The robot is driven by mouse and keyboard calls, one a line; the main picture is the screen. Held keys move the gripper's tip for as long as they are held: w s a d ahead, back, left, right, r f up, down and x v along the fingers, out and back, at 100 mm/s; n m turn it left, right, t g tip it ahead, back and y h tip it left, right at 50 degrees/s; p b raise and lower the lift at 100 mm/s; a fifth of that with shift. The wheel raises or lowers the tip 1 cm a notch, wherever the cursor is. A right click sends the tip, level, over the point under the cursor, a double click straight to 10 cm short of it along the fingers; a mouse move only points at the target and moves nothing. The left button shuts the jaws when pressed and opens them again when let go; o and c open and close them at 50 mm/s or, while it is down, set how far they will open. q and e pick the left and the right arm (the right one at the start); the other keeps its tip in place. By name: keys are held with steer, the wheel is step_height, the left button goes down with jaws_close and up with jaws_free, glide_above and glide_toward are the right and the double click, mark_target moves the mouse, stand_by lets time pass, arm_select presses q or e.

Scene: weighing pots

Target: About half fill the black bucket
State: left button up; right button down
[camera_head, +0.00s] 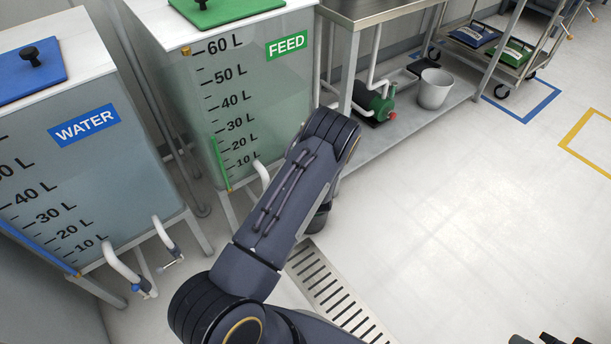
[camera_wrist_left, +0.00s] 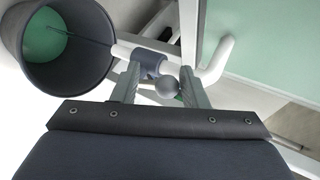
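The black bucket (camera_wrist_left: 82,75) is at the upper left of the left wrist view, with green liquid (camera_wrist_left: 45,40) inside. A thin dark-green stream shows across its mouth, by the white tap pipe (camera_wrist_left: 122,50). In the head view only a dark part of the bucket (camera_head: 320,220) shows behind my arm, below the green-labelled FEED tank (camera_head: 240,100). My left gripper (camera_wrist_left: 162,88) has its fingers apart on either side of the tap's grey ball knob (camera_wrist_left: 167,87); a gap shows at the left finger. Dark parts at the bottom right edge may be my right gripper (camera_head: 550,339), mostly cut off.
The WATER tank (camera_head: 85,165) with its own taps stands at the left. A steel bench (camera_head: 375,10) behind holds a green pump (camera_head: 374,103) and a pale bucket (camera_head: 434,89) on its lower shelf. A floor grate (camera_head: 335,295) lies below my arm. Floor at the right is clear.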

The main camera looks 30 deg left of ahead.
arm_select(q)
steer(key=p+v, duration=0.2)
steer(key=v, duration=0.5)
steer(key=shift+s+d+r, duration=0.15)
steer(key=shift+r, duration=0.05)
